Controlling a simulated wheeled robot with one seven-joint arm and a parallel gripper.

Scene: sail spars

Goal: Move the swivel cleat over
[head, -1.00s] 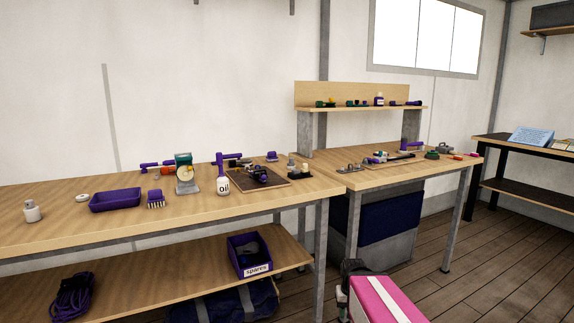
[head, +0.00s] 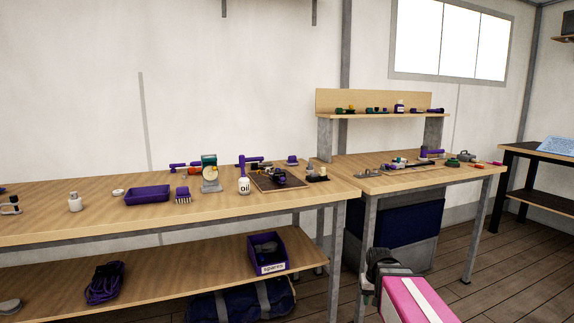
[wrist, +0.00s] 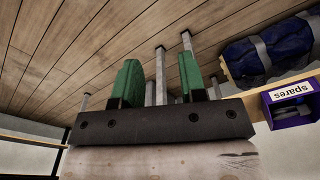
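I cannot tell for sure which item is the swivel cleat. Small dark and purple hardware (head: 277,178) sits on a dark mat (head: 296,185) at the right end of the left bench. Small dark fittings with a pale part (head: 317,175) stand just right of the mat. More small fittings lie on the right bench. My gripper (wrist: 158,68) shows in the wrist view with its two green fingers apart and nothing between them. It points at the floor and bench legs, away from the bench-top items.
The left bench (head: 110,212) also carries a purple tray (head: 148,194), a brush (head: 183,195), a green-and-grey scale (head: 210,174) and an oil bottle (head: 244,186). A spares bin (head: 268,256) and a blue bag (head: 242,302) are below. The right bench (head: 440,177) stands beyond a narrow gap.

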